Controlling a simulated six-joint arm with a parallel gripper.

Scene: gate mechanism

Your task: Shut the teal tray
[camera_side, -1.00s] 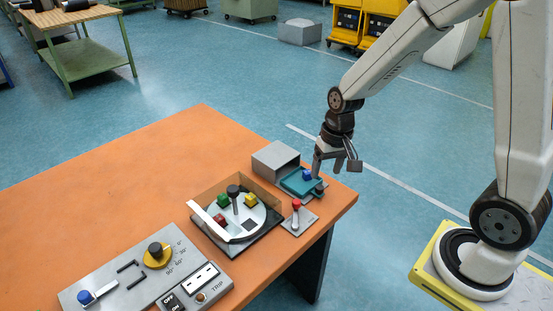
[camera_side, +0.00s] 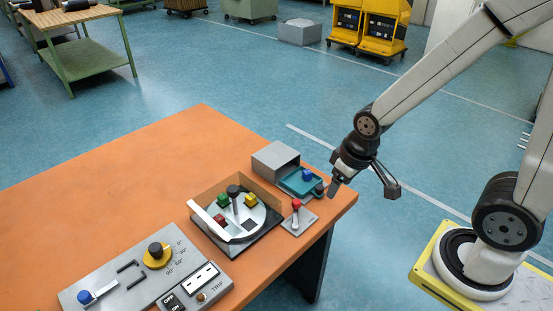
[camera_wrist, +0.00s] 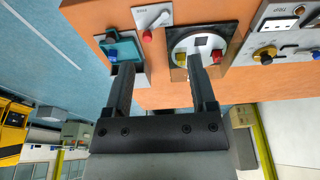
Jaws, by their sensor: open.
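The teal tray (camera_side: 301,183) is pulled out of the grey box (camera_side: 277,157) near the table's far right corner, with a blue block (camera_side: 307,174) on it. In the wrist view the teal tray (camera_wrist: 124,47) shows at the upper left, beyond one finger, with a dark handle at its near end. My gripper (camera_side: 361,190) is just right of the tray's front end in the side view, apart from the block. In the wrist view my gripper (camera_wrist: 157,62) has its fingers wide apart with nothing between them. Whether a finger touches the tray handle I cannot tell.
A red-knobbed lever (camera_side: 296,206) stands in front of the tray. A control panel (camera_side: 150,275) lies at the front. The table's left part (camera_side: 120,200) is clear.

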